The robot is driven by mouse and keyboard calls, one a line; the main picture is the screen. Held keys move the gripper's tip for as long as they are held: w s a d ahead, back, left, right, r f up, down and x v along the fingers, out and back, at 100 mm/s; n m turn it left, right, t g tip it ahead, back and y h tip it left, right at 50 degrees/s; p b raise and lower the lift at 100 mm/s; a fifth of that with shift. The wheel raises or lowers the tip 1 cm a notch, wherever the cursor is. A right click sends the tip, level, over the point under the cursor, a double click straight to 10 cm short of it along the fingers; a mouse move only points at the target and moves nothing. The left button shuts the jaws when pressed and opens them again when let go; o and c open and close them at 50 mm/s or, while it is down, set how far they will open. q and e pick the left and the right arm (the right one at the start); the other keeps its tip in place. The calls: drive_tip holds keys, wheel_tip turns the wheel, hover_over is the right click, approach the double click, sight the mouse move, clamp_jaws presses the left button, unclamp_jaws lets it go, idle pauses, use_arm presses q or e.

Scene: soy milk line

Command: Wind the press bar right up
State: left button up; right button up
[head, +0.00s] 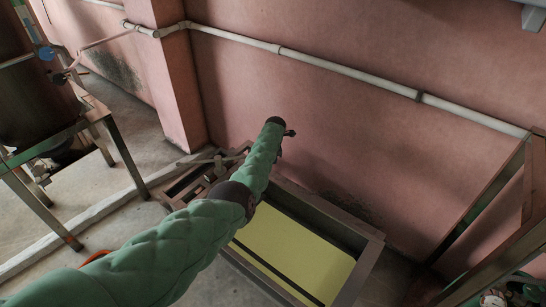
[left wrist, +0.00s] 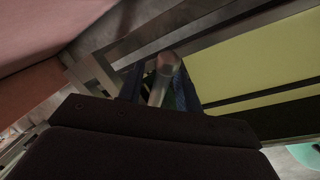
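The press is a metal frame (head: 368,270) with a yellow panel (head: 318,250) inside, in the lower middle of the head view. A dark straight strip (head: 272,267) crosses the panel; I cannot tell whether it is the press bar. Metal crank-like parts (head: 205,160) show at the press's far left end, partly behind my left arm. My right gripper is out of view.
A pink wall (head: 330,100) with a pale pipe (head: 350,72) runs behind the press. A dark tank (head: 30,100) on a metal stand (head: 130,165) is at the left. Another metal frame (head: 490,230) stands at the right.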

use_arm(q)
drive_tip(key=shift+r+p, duration=0.3)
drive_tip(key=shift+r, duration=0.25)
wheel_tip(320, 180, up, 6)
drive_tip(key=s+p, duration=0.1)
drive_tip(key=shift+s+d, duration=0.15)
drive_tip(key=shift+s, duration=0.05)
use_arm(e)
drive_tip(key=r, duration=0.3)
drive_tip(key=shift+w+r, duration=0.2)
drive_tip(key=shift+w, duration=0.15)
use_arm(q)
drive_tip(key=shift+r, duration=0.15)
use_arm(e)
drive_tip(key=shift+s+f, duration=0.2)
